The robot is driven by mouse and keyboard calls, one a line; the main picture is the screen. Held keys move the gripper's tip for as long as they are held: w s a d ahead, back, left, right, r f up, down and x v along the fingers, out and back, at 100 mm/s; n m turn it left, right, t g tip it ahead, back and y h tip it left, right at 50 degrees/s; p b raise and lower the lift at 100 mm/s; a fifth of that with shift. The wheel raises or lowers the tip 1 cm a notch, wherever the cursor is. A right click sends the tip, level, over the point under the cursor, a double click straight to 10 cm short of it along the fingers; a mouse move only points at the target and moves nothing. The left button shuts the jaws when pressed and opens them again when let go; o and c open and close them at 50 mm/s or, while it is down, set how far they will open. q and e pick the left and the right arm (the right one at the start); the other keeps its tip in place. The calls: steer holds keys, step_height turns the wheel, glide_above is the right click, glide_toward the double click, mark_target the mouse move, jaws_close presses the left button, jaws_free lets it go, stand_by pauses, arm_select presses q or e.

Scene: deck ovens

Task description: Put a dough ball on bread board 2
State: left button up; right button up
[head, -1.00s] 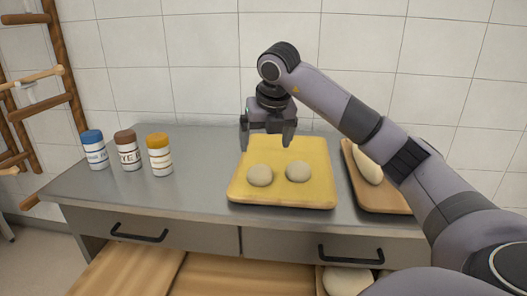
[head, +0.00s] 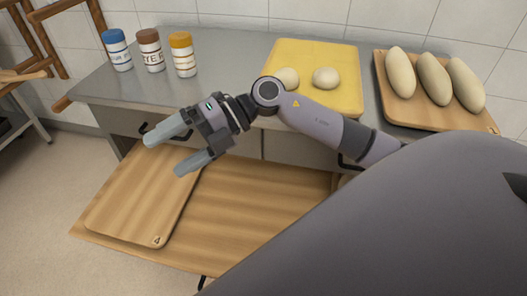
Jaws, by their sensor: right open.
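Two pale round dough balls, one on the left (head: 288,78) and one on the right (head: 326,78), sit on a yellow board (head: 325,52) on the steel counter. My right gripper (head: 165,154) is open and empty. It points left, in front of the counter and above a lower wooden surface, apart from the dough balls. A wooden board marked 4 (head: 135,205) lies on that surface below the gripper. No board with a readable 2 shows. My left gripper is not in view.
A wooden board (head: 463,117) with three long dough pieces (head: 434,79) stands on the counter at right. Blue-lidded (head: 116,50), brown-lidded (head: 149,50) and yellow-lidded (head: 183,55) jars stand at left. The lower wooden surface (head: 245,215) has bare room right of board 4.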

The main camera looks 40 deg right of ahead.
steer(key=s+d+f+m+t+h, duration=0.3)
steer(key=f+m+t, duration=0.4)
steer(key=m, duration=0.6)
steer(key=s+d+f+m+t+h, duration=0.15)
steer(key=f+m+t+h, duration=0.5)
steer(key=m, duration=0.65)
steer(key=s+d+f+m+g+h, duration=0.2)
steer(key=s+f+m+g, duration=0.4)
steer(key=s+f, duration=0.5)
step_height(320, 180, down, 3)
steer(key=shift+d+r+h, duration=0.2)
steer(key=shift+d+h, duration=0.15)
steer(key=shift+d, duration=0.05)
steer(key=shift+r, duration=0.1)
